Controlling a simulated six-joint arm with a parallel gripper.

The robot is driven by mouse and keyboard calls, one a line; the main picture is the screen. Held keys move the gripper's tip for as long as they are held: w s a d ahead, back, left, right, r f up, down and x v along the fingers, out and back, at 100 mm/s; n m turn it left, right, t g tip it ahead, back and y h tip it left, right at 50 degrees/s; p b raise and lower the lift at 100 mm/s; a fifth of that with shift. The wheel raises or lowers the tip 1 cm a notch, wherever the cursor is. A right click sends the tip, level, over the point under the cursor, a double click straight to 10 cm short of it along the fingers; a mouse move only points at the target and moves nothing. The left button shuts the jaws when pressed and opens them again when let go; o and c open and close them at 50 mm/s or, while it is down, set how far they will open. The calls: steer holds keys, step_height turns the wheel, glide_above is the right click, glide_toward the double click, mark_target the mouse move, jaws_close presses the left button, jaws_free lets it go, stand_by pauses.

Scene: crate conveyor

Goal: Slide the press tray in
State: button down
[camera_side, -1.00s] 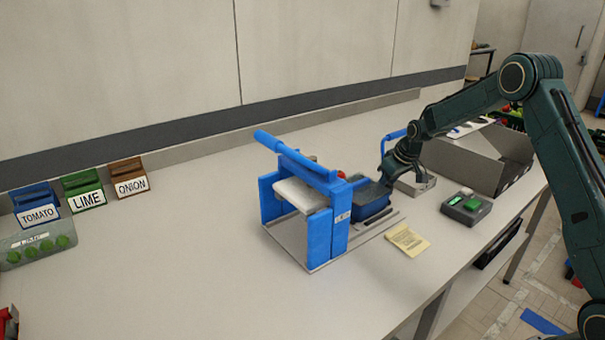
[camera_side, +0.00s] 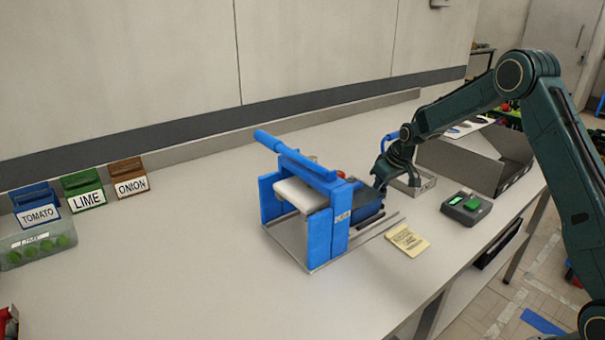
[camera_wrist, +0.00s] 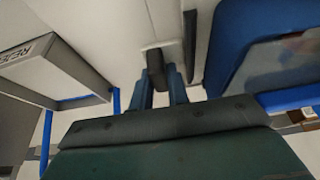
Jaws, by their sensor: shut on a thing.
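The blue press (camera_side: 325,235) stands upright on the bench in the side view, with its lever raised and a white block (camera_side: 303,195) hanging inside the frame.
A large grey bin (camera_side: 480,160) stands behind. Labelled bins (camera_side: 83,195) stand far left. The bench left of the press is clear.

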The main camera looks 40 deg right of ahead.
mark_target(359, 191)
steer(key=a, duration=1)
steer(key=c, duration=1.4)
jaws_free()
steer(key=shift+o, duration=0.2)
steer(key=shift+r, duration=0.15)
steer(key=v, duration=1.3)
steer(key=shift+s+r, duration=0.2)
